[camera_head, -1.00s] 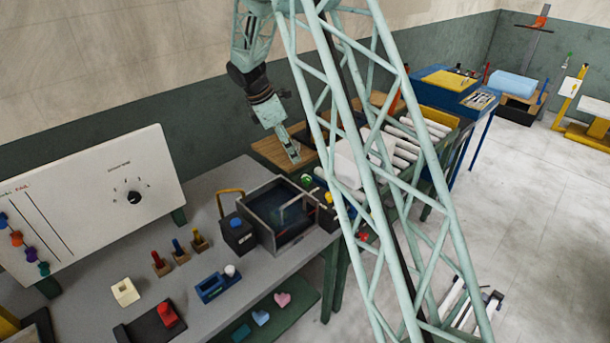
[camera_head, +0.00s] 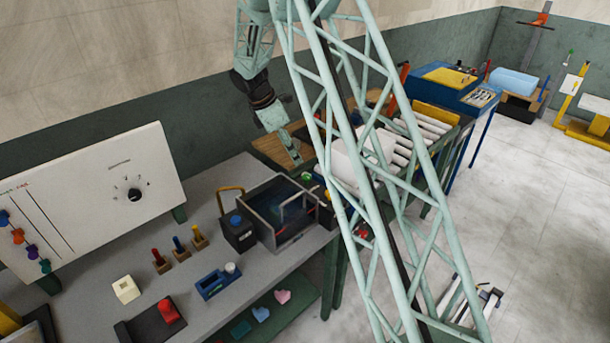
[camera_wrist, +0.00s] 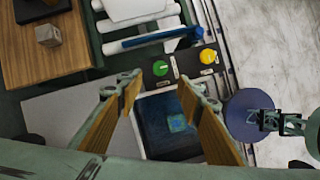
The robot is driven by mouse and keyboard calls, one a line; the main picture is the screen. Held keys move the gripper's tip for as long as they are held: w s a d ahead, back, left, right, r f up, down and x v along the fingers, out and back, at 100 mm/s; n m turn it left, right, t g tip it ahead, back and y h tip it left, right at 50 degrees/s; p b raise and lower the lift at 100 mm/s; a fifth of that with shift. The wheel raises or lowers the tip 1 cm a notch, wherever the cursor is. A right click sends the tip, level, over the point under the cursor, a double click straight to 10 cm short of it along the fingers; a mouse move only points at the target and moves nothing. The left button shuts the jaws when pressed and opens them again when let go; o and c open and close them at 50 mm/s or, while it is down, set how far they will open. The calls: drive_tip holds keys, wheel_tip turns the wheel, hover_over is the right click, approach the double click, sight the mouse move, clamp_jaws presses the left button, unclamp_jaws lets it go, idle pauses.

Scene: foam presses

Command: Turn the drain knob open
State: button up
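My gripper (camera_wrist: 158,84) is open and empty in the wrist view, its two fingers with brown inner faces spread apart. It also shows at the end of my arm in the head view (camera_head: 294,150), beyond the tank. A dark panel with a green knob (camera_wrist: 161,68) and a yellow knob (camera_wrist: 208,55) lies just past the fingertips in the wrist view. The green knob appears between the finger lines, apart from them. The knob labels are too small to read, so I cannot tell which is the drain knob. The dark tank (camera_wrist: 165,125) shows between the fingers.
White rollers (camera_wrist: 150,40) lie beyond the panel. A wooden board (camera_wrist: 45,60) with a small block is at left. In the head view, the grey bench (camera_head: 185,275) holds several blocks and pegs, and a white dial board (camera_head: 100,195) stands behind. Open floor is at right.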

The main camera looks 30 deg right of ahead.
sight(306, 176)
drive_tip(key=p+x, duration=0.1)
drive_tip(key=x, duration=1.1)
drive_tip(key=shift+s, duration=0.1)
drive_tip(key=shift+c, duration=0.4)
drive_tip(key=c, duration=0.7)
